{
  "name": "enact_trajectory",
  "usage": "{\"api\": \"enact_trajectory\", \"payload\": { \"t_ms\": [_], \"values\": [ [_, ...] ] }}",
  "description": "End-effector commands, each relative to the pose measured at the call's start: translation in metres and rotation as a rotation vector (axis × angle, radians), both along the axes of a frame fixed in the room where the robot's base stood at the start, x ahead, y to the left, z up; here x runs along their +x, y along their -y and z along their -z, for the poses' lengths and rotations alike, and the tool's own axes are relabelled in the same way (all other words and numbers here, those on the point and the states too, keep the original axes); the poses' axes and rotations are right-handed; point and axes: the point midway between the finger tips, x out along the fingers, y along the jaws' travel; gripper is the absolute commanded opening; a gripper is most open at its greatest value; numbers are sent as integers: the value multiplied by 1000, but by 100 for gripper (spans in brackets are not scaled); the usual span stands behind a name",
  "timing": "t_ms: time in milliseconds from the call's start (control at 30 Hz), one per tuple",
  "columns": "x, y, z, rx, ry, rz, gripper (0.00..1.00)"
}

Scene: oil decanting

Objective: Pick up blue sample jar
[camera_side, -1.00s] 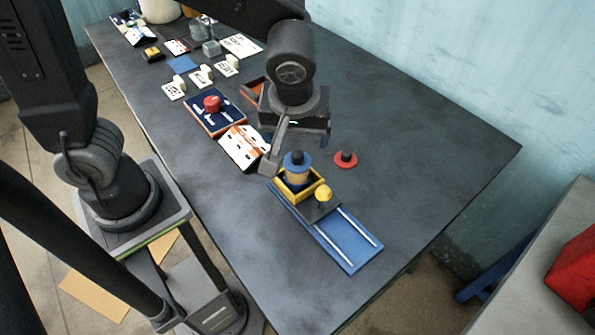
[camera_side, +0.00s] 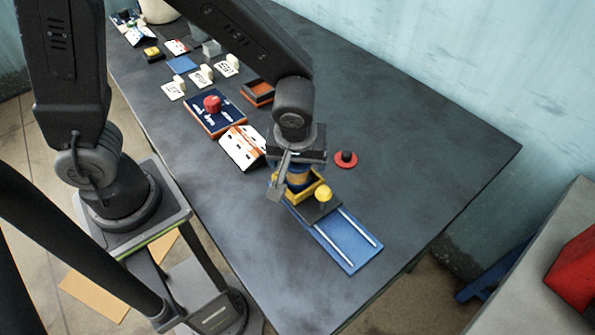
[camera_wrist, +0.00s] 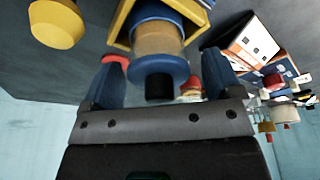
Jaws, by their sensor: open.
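The blue sample jar (camera_wrist: 158,45), with a tan band, blue lid and black knob, stands in a yellow square holder (camera_side: 319,184) on the blue sliding tray. In the side view, my gripper (camera_side: 287,180) is at the jar from above and hides its top. In the wrist view, my gripper (camera_wrist: 160,85) is open, with one blue-grey finger on each side of the jar's lid. I cannot tell whether the fingers touch the jar.
The blue tray (camera_side: 352,252) has white rails and a yellow knob (camera_side: 323,193) beside the holder. A red disc with a black knob (camera_side: 346,159) lies to the right. A white card (camera_side: 242,147) and a blue tray with a red knob (camera_side: 212,104) lie to the left. The table's right side is clear.

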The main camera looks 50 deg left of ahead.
Motion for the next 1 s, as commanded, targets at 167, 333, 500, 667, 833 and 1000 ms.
{"api": "enact_trajectory", "payload": {
  "t_ms": [167,333,500,667,833,1000],
  "values": [
    [0,0,0,0,0,0,70],
    [0,0,0,0,0,0,54],
    [0,0,-1,-1,1,0,38],
    [0,0,-1,-1,2,1,23],
    [0,0,-1,-1,2,1,23],
    [1,0,-9,-2,4,0,23]
  ]
}}
